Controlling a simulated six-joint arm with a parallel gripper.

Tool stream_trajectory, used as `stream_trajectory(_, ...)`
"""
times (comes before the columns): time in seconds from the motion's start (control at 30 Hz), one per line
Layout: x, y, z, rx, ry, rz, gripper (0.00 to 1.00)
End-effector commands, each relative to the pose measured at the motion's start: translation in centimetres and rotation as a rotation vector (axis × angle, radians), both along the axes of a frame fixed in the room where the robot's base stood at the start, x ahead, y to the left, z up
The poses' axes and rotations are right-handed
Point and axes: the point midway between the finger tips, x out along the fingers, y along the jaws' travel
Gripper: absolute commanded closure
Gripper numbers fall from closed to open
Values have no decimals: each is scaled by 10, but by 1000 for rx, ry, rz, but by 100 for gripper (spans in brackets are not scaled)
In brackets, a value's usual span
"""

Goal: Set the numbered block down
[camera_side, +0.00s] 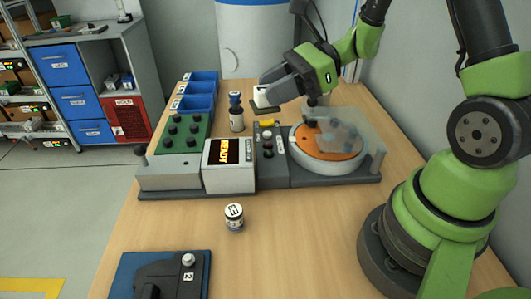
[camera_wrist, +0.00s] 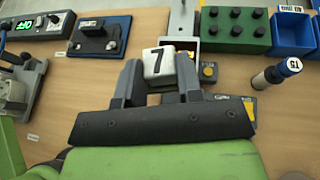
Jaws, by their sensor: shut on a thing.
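The numbered block (camera_wrist: 159,63) is a white cube with a black 7 on the face toward the wrist camera. My gripper (camera_wrist: 158,78) is shut on it, with one dark finger on each side. In the side view the white block (camera_side: 261,93) shows at the end of my gripper (camera_side: 266,101), above the back of the table.
A blue-capped bottle (camera_side: 236,118) stands near the block. A small jar (camera_side: 234,217) and blue-based fixture (camera_side: 135,262) stand in front.

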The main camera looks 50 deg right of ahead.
Motion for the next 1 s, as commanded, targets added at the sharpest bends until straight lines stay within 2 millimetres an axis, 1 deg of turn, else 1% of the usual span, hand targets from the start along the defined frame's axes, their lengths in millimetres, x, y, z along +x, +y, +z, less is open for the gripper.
stream_trajectory(0.03, 1, -5, 2, 1, -1, -27, 96)
stream_trajectory(0.13, 2, -9, 3, 4, -1, -49, 96)
stream_trajectory(0.67, 2, -8, 3, 4, -1, -44, 96)
stream_trajectory(0.77, 1, -5, 2, 4, 0, -29, 96)
stream_trajectory(0.87, -4, 10, -5, 6, 2, 51, 96)
stream_trajectory(0.97, -18, 39, -19, 8, 7, 223, 96)
stream_trajectory(1.0, -27, 54, -26, 9, 7, 316, 96)
